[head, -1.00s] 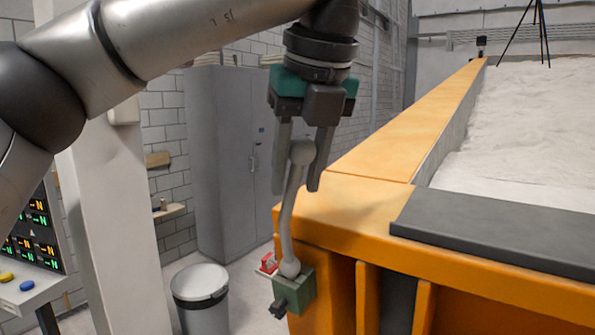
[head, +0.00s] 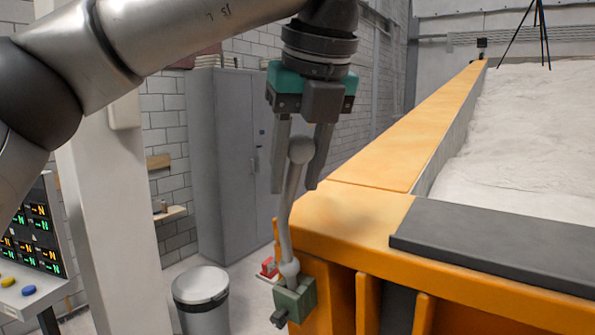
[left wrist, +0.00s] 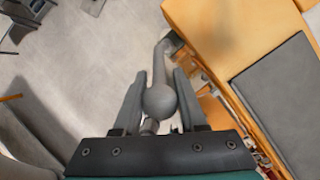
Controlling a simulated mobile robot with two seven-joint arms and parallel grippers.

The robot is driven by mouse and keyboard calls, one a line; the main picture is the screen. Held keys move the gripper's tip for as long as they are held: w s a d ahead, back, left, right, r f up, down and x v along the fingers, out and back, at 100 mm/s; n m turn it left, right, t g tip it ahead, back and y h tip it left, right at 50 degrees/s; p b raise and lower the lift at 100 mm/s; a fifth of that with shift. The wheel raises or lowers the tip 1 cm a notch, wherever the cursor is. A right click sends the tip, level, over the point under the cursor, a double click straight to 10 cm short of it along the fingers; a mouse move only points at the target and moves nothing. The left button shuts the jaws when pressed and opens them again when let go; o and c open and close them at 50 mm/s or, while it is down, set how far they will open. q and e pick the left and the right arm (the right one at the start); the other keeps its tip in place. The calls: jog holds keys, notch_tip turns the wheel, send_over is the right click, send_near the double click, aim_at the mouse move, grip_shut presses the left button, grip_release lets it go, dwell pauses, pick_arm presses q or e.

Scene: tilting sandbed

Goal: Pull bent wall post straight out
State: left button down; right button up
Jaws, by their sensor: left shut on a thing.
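The wall post (head: 293,210) is a slim grey rod with a ball at its top and a slight bend. It leans a little, and its foot is at a green block (head: 295,300) on the near left corner of the orange sandbed wall (head: 380,222). My left gripper (head: 296,188) points down and is shut on the post at the ball end. In the left wrist view the ball (left wrist: 160,101) sits between the two fingers, with the rod running away beyond them. I cannot tell whether the foot is still seated in the block. My right gripper is not in view.
A grey bin (head: 202,300) stands on the floor left of the block, and a small red object (head: 269,267) lies behind it. A dark flat panel (head: 500,235) covers the bed's near edge, with pale sand (head: 520,130) beyond. A control panel (head: 35,250) stands at left.

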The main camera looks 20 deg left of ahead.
aim_at(293, 138)
pick_arm(q)
jog(key=shift+s+r, duration=0.1)
jog(key=shift+r, duration=0.45)
jog(key=shift+s+a+r+p, duration=0.1)
jog(key=shift+s+r+p, duration=0.1)
jog(key=shift+r+p, duration=0.9)
jog(key=shift+r, duration=0.25)
jog(key=shift+s+a+r, duration=0.1)
jog(key=shift+s+r, duration=0.05)
jog(key=shift+r, duration=0.6)
jog(key=shift+s+r, duration=0.15)
jog(key=shift+r, duration=0.55)
